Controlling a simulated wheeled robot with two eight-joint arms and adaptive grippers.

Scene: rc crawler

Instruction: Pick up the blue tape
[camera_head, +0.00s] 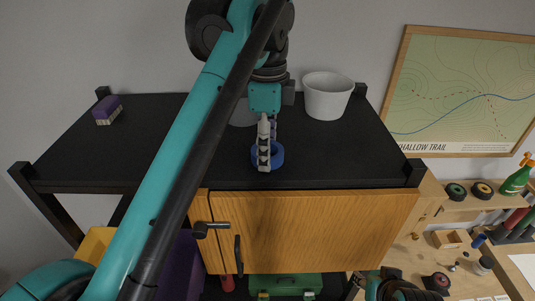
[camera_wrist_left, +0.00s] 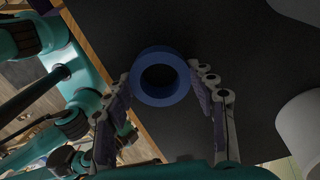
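The blue tape (camera_head: 278,158) is a thick ring lying flat on the black top of the cabinet, near its front edge. It also shows in the left wrist view (camera_wrist_left: 158,99). My left gripper (camera_head: 266,148) points down over the tape. In the left wrist view it is open, with one finger on each side of the ring; I cannot tell whether they touch it. In the head view a finger hides part of the ring. Part of what seems to be my right arm's end (camera_head: 385,287) shows at the bottom edge; its fingers are unclear.
A white pot (camera_head: 327,97) stands behind and right of the tape. A purple box (camera_head: 107,111) lies at the far left of the black top (camera_head: 335,158). Raised corner posts edge the top. A workbench with wheels and tools is at the right. The black top right of the tape is clear.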

